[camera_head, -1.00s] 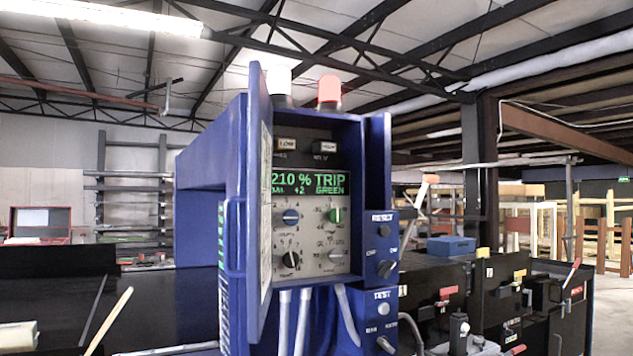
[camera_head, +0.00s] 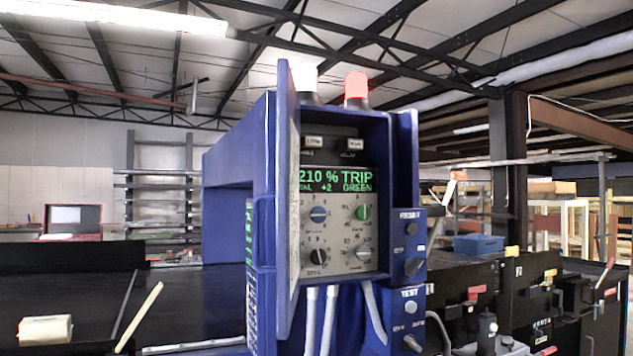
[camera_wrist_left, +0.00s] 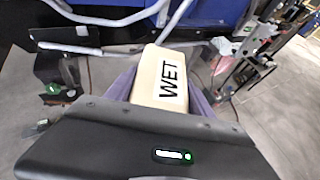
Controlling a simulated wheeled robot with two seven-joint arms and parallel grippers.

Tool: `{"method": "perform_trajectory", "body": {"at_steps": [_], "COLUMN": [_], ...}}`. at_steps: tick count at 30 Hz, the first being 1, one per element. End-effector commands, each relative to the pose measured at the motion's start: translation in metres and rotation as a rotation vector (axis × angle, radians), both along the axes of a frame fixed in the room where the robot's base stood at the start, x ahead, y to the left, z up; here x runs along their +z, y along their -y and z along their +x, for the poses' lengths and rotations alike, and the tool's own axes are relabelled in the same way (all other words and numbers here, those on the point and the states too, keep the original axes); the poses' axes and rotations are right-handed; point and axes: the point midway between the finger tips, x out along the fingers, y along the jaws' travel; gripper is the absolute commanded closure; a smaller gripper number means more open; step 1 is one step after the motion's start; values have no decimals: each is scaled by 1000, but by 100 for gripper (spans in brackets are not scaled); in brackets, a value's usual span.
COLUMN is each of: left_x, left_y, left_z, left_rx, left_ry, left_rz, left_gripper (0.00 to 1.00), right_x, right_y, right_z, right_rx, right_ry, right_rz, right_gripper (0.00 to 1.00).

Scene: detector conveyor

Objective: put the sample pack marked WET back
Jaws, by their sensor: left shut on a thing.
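In the left wrist view, a cream pack marked WET (camera_wrist_left: 150,80) stands out beyond the dark gripper body, its black lettering facing the camera. My left gripper (camera_wrist_left: 163,92) is shut on this pack, with a purplish finger on each side of it. The pack is held above the grey floor, with blue and black equipment beyond it. Neither gripper shows in the head view. The blue detector (camera_head: 262,180) stands there in the middle, its display (camera_head: 337,180) reading 210 % TRIP GREEN.
A plain cream block (camera_head: 45,330) lies on the black conveyor (camera_head: 185,300) at the left, near a pale stick (camera_head: 139,317). A red lamp (camera_head: 356,88) tops the detector. Black panels with a blue box (camera_head: 478,244) stand at the right. Pale tubes cross the upper left wrist view.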

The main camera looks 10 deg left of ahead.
Motion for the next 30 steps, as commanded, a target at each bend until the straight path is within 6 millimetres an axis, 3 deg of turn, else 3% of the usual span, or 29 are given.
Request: {"method": "perform_trajectory", "body": {"at_steps": [5,12,15,30], "left_x": [4,5,2,1], "left_y": [20,102,123,128], "left_z": [5,7,2,0], "left_rx": [-9,-14,-7,1], "left_ry": [12,17,8,3], "left_rz": [-7,-13,-4,0], "left_gripper": [100,100,100,100], "right_x": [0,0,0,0], "right_y": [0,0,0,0], "right_z": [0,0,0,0], "right_rx": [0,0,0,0], "right_ry": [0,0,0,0], "right_rz": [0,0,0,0], "right_gripper": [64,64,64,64]}}
